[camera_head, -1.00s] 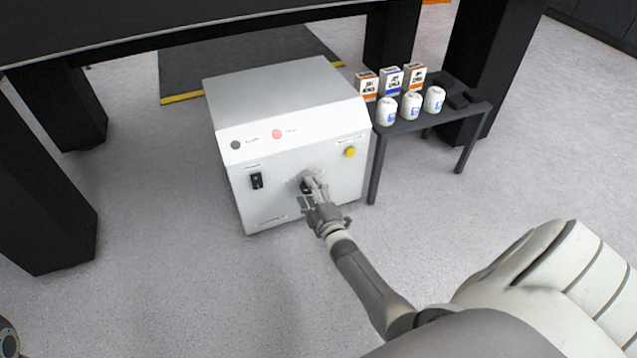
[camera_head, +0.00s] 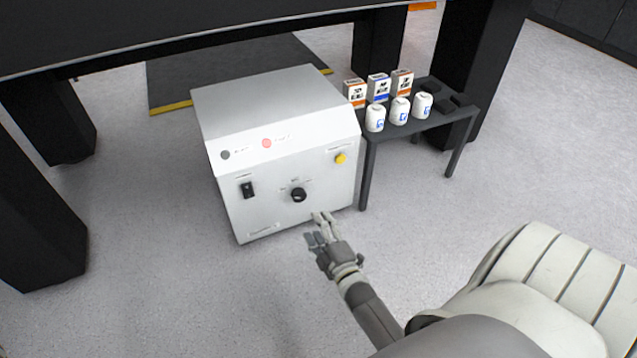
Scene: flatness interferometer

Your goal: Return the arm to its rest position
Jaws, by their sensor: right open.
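My right gripper (camera_head: 320,228) is open and empty. It is in front of the lower right part of a white control box (camera_head: 270,105), apart from the dark rotary knob (camera_head: 298,195) on the box's front face. The knob is now in plain view, up and to the left of the fingertips. My right arm comes in from the lower right. My left gripper is not in view.
A small dark table (camera_head: 425,128) with several boxes and white jars stands to the right. A large black table (camera_head: 180,22) stands above. Open floor lies in front.

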